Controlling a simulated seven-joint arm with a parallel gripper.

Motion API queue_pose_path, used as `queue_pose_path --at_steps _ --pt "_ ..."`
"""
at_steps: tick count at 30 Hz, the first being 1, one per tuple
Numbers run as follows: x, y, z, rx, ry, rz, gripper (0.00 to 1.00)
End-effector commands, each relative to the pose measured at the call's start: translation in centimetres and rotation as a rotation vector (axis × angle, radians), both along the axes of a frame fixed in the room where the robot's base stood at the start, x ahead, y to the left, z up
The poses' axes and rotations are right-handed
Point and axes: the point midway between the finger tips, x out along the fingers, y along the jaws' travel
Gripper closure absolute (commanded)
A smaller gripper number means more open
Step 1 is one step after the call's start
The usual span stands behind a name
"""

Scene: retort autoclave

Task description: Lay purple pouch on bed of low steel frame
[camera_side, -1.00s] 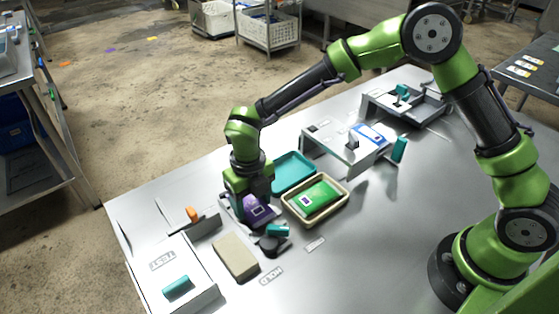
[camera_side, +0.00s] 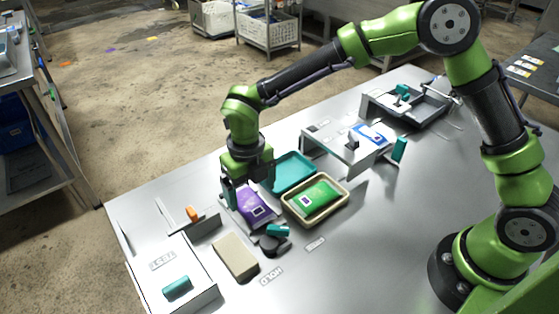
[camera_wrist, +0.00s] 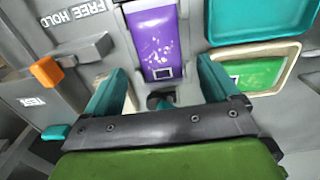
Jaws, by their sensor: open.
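The purple pouch (camera_side: 254,206) lies flat on the bed of the low steel frame (camera_side: 237,220), whose rims show around it. In the wrist view the pouch (camera_wrist: 154,41) lies lengthwise between the frame's rails (camera_wrist: 125,62). My gripper (camera_side: 247,188) is above the frame and apart from the pouch, over its far end in the side view. A dark knob with a teal handle (camera_side: 278,232) is at the frame's near end.
A cream tray (camera_side: 287,210) with a green pouch (camera_side: 316,196) and a teal tray (camera_side: 292,171) stand right of the frame. The table's front right is clear.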

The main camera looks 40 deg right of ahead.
Motion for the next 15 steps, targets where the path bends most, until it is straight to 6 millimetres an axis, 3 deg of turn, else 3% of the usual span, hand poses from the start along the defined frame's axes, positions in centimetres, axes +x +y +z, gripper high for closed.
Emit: queue_pose_path --at_steps 6,15 --pt "0.1 0.0 4.9 0.002 -0.004 -0.001 0.11" --pt "-0.1 -0.2 8.3 0.0 -0.004 -0.02 0.11"
